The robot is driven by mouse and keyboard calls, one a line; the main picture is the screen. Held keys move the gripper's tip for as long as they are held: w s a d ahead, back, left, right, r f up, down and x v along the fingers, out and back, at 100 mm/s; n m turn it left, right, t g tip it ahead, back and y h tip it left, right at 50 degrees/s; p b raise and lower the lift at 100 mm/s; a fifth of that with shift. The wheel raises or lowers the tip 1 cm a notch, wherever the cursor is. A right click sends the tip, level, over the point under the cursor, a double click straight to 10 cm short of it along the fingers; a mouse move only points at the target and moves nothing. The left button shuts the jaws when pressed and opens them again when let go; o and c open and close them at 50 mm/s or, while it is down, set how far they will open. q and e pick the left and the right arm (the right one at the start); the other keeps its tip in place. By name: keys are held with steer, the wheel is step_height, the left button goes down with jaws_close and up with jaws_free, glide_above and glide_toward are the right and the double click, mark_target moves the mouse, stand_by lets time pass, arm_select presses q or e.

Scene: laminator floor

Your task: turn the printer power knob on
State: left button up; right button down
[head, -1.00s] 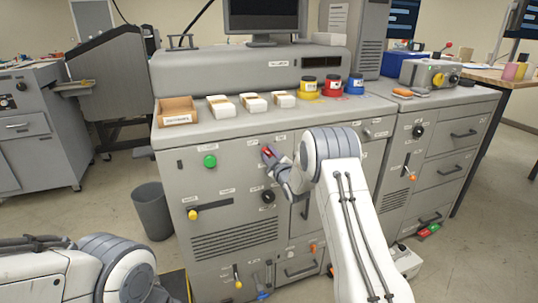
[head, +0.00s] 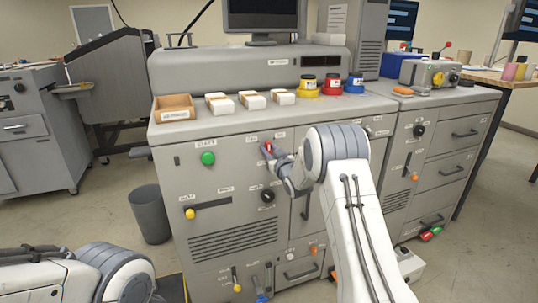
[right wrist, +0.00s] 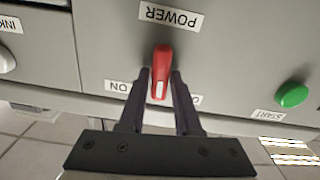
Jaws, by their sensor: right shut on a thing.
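The red power knob (right wrist: 162,66) sits on the grey printer front (head: 225,175) by a POWER label (right wrist: 170,17), which appears upside down in the right wrist view. My right gripper (right wrist: 161,85) is shut on the knob, one dark finger on each side. The knob's bar runs nearly up and down in that view, with a white mark near its lower end. An ON label (right wrist: 118,87) is left of the fingers; a label on the right is mostly hidden by a finger. In the head view, the knob (head: 267,147) shows at the right gripper's tip. My left gripper is out of view.
A green START button (head: 208,158) is left of the knob in the head view. A black knob (head: 267,196) and a yellow-tipped handle (head: 190,213) are lower on the panel. A cardboard tray (head: 174,108) and several ink jars stand on top. A grey bin (head: 150,213) is on the floor.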

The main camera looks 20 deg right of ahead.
steer(key=m, duration=0.4)
steer(key=shift+d+m+b, duration=0.2)
steer(key=shift+m+b, duration=0.1)
steer(key=shift+b, duration=0.1)
steer(key=m, duration=0.5)
steer(key=shift+d+f+m, duration=0.1)
steer(key=shift+d+m, duration=0.1)
steer(key=shift+m, duration=0.1)
steer(key=c, duration=0.6)
jaws_free()
steer(key=shift+s, duration=0.1)
steer(key=s+b, duration=0.1)
steer(key=s, duration=0.9)
steer(key=shift+s+d, duration=0.15)
steer(key=shift+s, duration=0.05)
